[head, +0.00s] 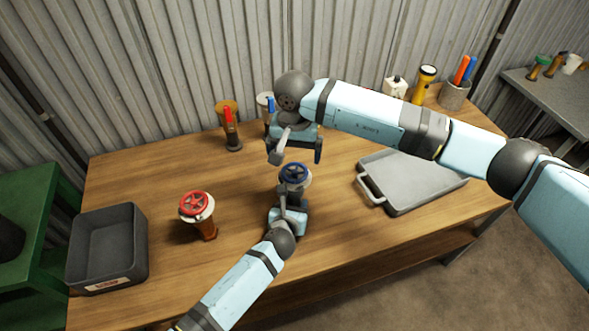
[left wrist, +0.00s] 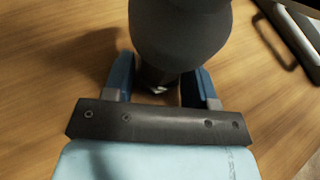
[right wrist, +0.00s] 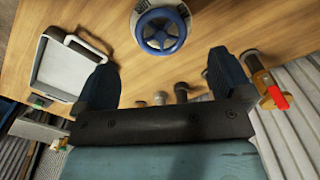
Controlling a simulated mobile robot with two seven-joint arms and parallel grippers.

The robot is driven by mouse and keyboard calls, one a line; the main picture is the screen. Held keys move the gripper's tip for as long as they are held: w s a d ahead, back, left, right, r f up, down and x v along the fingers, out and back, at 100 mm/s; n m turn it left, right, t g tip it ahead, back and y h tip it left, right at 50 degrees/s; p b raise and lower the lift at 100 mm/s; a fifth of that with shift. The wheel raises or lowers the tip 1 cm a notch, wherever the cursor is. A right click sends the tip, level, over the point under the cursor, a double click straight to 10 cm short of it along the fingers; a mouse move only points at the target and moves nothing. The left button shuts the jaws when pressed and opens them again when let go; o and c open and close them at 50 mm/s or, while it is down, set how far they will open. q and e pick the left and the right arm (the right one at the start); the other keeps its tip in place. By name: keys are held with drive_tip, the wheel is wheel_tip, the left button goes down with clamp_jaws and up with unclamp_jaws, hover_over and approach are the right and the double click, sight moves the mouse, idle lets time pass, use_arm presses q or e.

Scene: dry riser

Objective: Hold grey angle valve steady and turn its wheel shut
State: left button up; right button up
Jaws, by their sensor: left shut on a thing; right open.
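The grey angle valve stands upright on the wooden table, with its blue wheel (head: 294,173) on top. In the right wrist view the wheel (right wrist: 161,31) faces the camera, set in a pale collar. My left gripper (head: 288,208) is shut on the valve's body from the front. In the left wrist view the dark grey body (left wrist: 180,35) rises between the fingers of that gripper (left wrist: 160,82); the wheel is out of that view. My right gripper (head: 297,154) is open and empty, just behind and above the wheel. Its spread fingers (right wrist: 161,66) do not touch the wheel.
A red-wheeled valve (head: 196,207) stands left of the grey one. A red-levered valve (head: 229,122) and a blue-levered one (head: 270,104) stand behind. A dark bin (head: 138,232) is at the left edge, a grey tray (head: 440,190) at right. Bare table lies between.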

sight(295, 173)
wheel_tip(295, 173, down, 7)
drive_tip(key=shift+r, duration=0.1)
idle(0.3)
drive_tip(key=c, duration=0.9)
